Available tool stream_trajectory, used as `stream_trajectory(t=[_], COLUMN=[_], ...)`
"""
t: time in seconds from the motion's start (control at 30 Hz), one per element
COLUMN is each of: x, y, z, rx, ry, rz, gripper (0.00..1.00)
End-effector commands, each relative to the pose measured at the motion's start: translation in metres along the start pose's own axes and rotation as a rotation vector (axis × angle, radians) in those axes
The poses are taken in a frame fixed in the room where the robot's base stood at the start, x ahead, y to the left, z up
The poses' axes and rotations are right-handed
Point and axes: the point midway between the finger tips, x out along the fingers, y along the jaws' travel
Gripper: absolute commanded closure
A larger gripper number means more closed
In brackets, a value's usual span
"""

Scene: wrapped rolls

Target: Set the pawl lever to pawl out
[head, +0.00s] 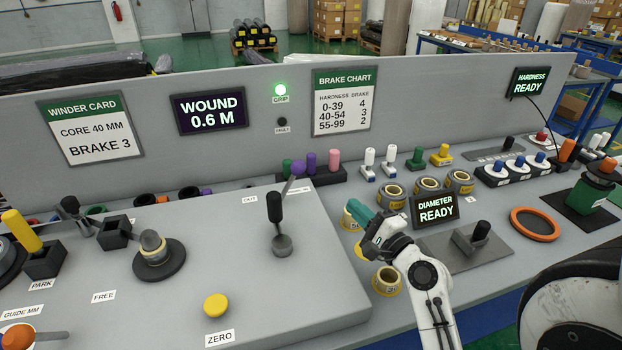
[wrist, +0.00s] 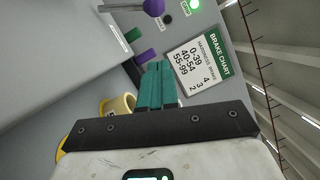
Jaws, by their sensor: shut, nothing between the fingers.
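A lever with a purple ball knob (head: 298,167) stands at the back edge of the raised grey panel, its thin rod leaning right. Two small labels lie near it; the left one (head: 249,199) seems to read OUT, the right one is too small to read. I cannot tell for sure that this is the pawl lever. A black-handled lever (head: 275,207) stands nearly upright in front of it. My gripper (head: 358,214) has teal fingers, shut and empty, to the right of both levers and apart from them. The wrist view shows the fingers (wrist: 156,85) and the purple knob (wrist: 153,7) beyond.
A rack with colored pegs (head: 318,177) stands behind the purple knob.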

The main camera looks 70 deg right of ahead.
Motion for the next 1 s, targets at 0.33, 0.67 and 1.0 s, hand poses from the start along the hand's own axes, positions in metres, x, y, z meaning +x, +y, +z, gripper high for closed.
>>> stream_trajectory(t=[0.33, 0.67, 1.0], x=[0.009, 0.068, 0.118], y=[-0.001, -0.003, -0.003], z=[0.001, 0.002, 0.019], rx=[-0.001, -0.003, -0.004], ry=[-0.001, -0.002, -0.003], rz=[0.001, 0.0, 0.004], gripper=[1.0, 1.0, 1.0])
